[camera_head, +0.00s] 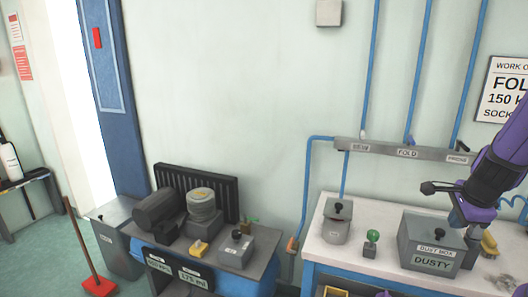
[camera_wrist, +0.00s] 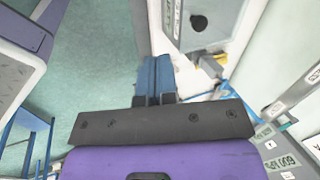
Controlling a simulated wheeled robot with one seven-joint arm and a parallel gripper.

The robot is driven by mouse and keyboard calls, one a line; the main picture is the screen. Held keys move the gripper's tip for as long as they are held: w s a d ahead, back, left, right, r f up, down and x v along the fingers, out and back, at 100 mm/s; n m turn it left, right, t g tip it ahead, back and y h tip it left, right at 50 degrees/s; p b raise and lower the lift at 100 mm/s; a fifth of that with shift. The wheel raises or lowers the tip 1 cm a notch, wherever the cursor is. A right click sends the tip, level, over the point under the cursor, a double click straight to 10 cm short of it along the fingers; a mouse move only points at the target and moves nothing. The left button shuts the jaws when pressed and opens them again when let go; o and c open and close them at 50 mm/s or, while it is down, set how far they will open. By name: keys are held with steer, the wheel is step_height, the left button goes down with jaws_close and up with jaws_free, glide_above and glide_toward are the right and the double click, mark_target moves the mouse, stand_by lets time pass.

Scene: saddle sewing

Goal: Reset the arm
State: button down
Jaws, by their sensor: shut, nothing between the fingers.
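My purple arm (camera_head: 497,160) reaches in from the right edge in the head view, above the right end of the white-topped workbench (camera_head: 313,240). Its lower end is above and beside the grey box labelled DUSTY (camera_head: 428,246); I cannot tell whether they touch.
The bench also holds a grey lidded container (camera_head: 336,227) and a green-knobbed tool (camera_head: 371,242). A grey rail (camera_head: 375,148) with blue pipes runs along the wall behind. A blue-sided cabinet (camera_head: 235,286) stands left, with a red broom (camera_head: 99,286) beyond. Open green floor (camera_head: 45,250) lies far left.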

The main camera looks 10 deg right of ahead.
steer(key=a+r+n+t+y, duration=0.1)
steer(key=a+r+n+y, duration=0.1)
steer(key=a+r+n, duration=1.05)
steer(key=s+a+r+n, duration=0.4)
steer(key=s+a+n, duration=0.6)
steer(key=s+a, duration=0.1)
steer(key=shift+a+r+t, duration=0.3)
steer(key=shift+a+r, duration=0.1)
steer(key=shift+a, duration=0.25)
steer(key=shift+s+d, duration=0.1)
steer(key=shift+d, duration=0.05)
